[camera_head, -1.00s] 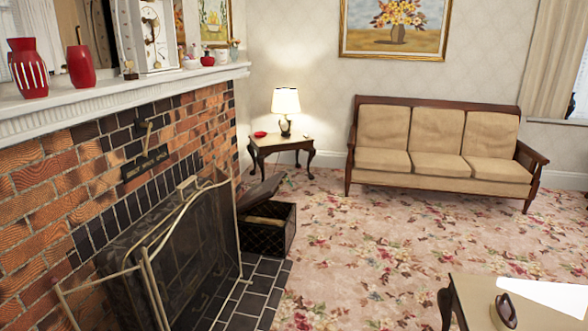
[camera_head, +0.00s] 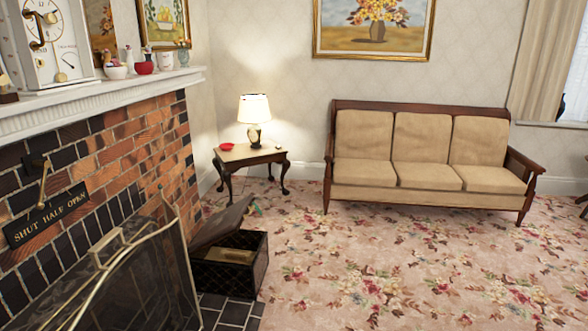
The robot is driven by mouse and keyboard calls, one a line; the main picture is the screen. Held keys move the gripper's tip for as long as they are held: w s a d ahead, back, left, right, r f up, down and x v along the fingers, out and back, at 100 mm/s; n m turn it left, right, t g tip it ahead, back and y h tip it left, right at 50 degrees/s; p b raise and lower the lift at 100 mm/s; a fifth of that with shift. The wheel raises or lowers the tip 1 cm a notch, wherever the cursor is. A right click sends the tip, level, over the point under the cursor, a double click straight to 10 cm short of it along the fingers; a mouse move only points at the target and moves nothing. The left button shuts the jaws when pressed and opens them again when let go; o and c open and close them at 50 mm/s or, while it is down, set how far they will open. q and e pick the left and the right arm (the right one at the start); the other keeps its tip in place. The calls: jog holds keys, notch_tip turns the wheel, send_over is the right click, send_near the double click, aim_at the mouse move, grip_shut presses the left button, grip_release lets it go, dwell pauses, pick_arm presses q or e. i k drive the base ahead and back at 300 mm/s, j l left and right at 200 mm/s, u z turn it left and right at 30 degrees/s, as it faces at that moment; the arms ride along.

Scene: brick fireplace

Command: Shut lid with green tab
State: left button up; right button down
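A dark box (camera_head: 250,266) with a criss-cross pattern on its side stands on the floor by the hearth's end. Its dark lid (camera_head: 222,222) is raised and tilted up toward the right. A small green tab (camera_head: 258,207) shows at the lid's upper edge. Something pale, too dim to make out, lies inside the box. The fire screen stands in front of it at the left. Neither of my grippers is in view.
A brass-framed fire screen (camera_head: 128,275) stands before the brick fireplace at the left. A side table (camera_head: 245,157) with a lamp (camera_head: 254,115) and a red dish is behind the box. A sofa (camera_head: 420,150) stands against the wall. The flowered carpet (camera_head: 400,260) right of the box is clear.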

aim_at(227, 222)
jog(key=i, duration=1.2)
jog(key=i+l+u, duration=0.1)
jog(key=i+u, duration=0.2)
jog(key=i, duration=0.25)
jog(key=i+l+u, duration=0.25)
jog(key=i, duration=0.25)
jog(key=i+l+u, duration=0.2)
jog(key=i+u, duration=0.25)
jog(key=i+l+u, duration=0.3)
jog(key=u, duration=0.15)
jog(key=i+l+u, duration=0.25)
jog(key=l+u, duration=0.2)
jog(key=i+l+u, duration=0.1)
jog(key=l, duration=0.15)
jog(key=i+l+u, duration=0.1)
jog(key=l, duration=0.15)
